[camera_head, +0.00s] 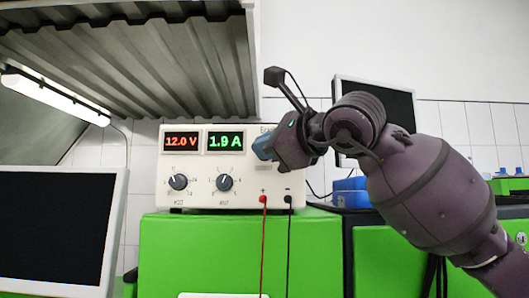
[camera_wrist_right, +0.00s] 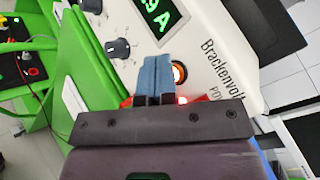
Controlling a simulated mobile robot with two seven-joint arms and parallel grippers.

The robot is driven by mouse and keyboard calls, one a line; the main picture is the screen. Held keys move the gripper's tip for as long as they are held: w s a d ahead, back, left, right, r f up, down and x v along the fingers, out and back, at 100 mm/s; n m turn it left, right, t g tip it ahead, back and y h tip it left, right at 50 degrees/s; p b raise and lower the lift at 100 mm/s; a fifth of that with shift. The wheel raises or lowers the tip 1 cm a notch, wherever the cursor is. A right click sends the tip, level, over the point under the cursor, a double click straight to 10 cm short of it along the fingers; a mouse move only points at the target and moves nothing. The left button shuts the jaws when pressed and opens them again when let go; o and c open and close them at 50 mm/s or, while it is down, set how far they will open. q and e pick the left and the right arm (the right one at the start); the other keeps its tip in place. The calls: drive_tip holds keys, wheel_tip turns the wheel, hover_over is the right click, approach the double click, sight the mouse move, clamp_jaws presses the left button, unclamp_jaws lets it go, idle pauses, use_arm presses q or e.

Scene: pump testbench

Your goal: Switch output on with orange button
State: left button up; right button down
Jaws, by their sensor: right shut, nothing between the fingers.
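The white power supply (camera_head: 205,199) stands on a green cabinet. Its red display (camera_head: 181,141) reads 12.0 V and its green display (camera_head: 225,141) reads 1.9 A. My right gripper (camera_head: 264,148) is shut and empty, with its blue fingertips at the panel's upper right. In the right wrist view, the fingertips (camera_wrist_right: 156,65) lie just left of the round button (camera_wrist_right: 180,73), which has a glowing orange ring. I cannot tell whether they touch the button or panel. In the head view the button is hidden by the gripper. My left gripper is not in view.
Two dark knobs (camera_head: 178,182) (camera_head: 224,183) sit below the displays. A red lead (camera_head: 263,240) and a black lead (camera_head: 289,240) hang from the front sockets. A monitor (camera_head: 55,230) is at left, and a corrugated hood (camera_head: 150,65) hangs above.

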drive_tip(key=shift+s, duration=0.2)
drive_tip(key=shift+s+b, duration=0.5)
drive_tip(key=shift+s, duration=0.15)
drive_tip(key=shift+s, duration=0.1)
drive_tip(key=shift+s+b, duration=0.95)
drive_tip(key=shift+s, duration=1.95)
drive_tip(key=shift+f, duration=0.1)
